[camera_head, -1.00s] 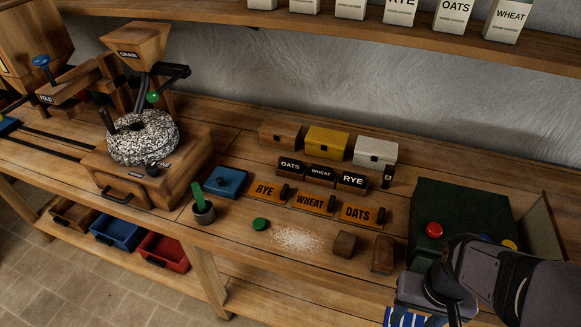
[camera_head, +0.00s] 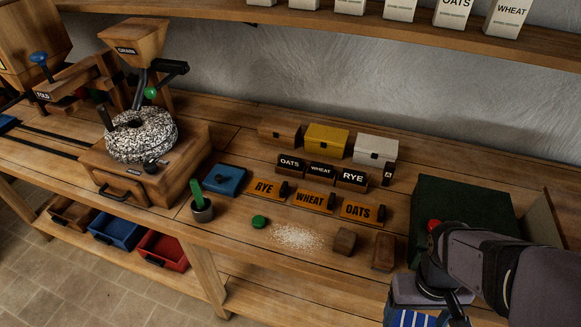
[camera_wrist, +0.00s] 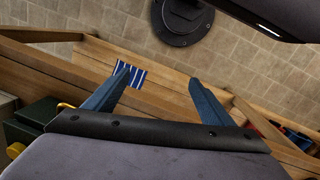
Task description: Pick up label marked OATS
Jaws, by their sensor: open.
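In the head view an orange plate marked OATS (camera_head: 359,210) lies on the bench, right of the orange WHEAT plate (camera_head: 313,201) and RYE plate (camera_head: 265,188). A black block also marked OATS (camera_head: 290,163) stands behind them, left of black WHEAT (camera_head: 320,171) and RYE (camera_head: 351,178) blocks. My gripper (camera_head: 430,292) is at the lower right, in front of the green box and apart from both OATS pieces; its fingertips are hard to see there. In the wrist view my gripper (camera_wrist: 157,92) has its two blue fingers spread, with nothing between them.
A dark green box (camera_head: 460,205) with a red button stands close to my arm. Small wooden blocks (camera_head: 345,241), spilled white grains (camera_head: 297,237) and a green disc (camera_head: 259,221) lie before the plates. Brown, yellow (camera_head: 327,140) and white boxes stand behind. A blue-striped cloth (camera_wrist: 131,76) is below.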

